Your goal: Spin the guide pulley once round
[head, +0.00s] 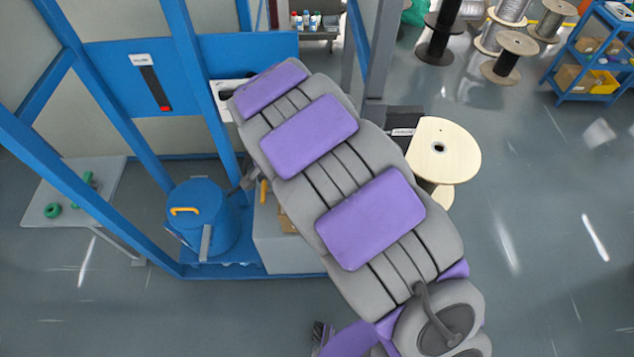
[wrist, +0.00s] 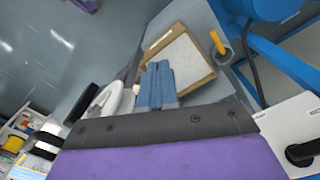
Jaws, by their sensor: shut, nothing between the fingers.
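My gripper (wrist: 158,68) shows in the wrist view as two blue-grey fingers side by side, shut with nothing between them. In the head view my own arm hides it. I cannot pick out the guide pulley with certainty. A pale rounded, ring-like part (wrist: 117,97) stands just left of the fingers in the wrist view, partly cut off by the dark gripper body. I cannot tell whether it is the pulley. The fingers appear apart from it. A white panel with a black round fitting (wrist: 303,152) is at the lower right there.
A blue frame (head: 182,60) stands left of my arm, with a blue drum (head: 203,205) at its foot. An open cardboard box (wrist: 182,66) lies beyond the fingers. A pale wooden reel (head: 455,152) is right of my arm. The floor at right is mostly clear.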

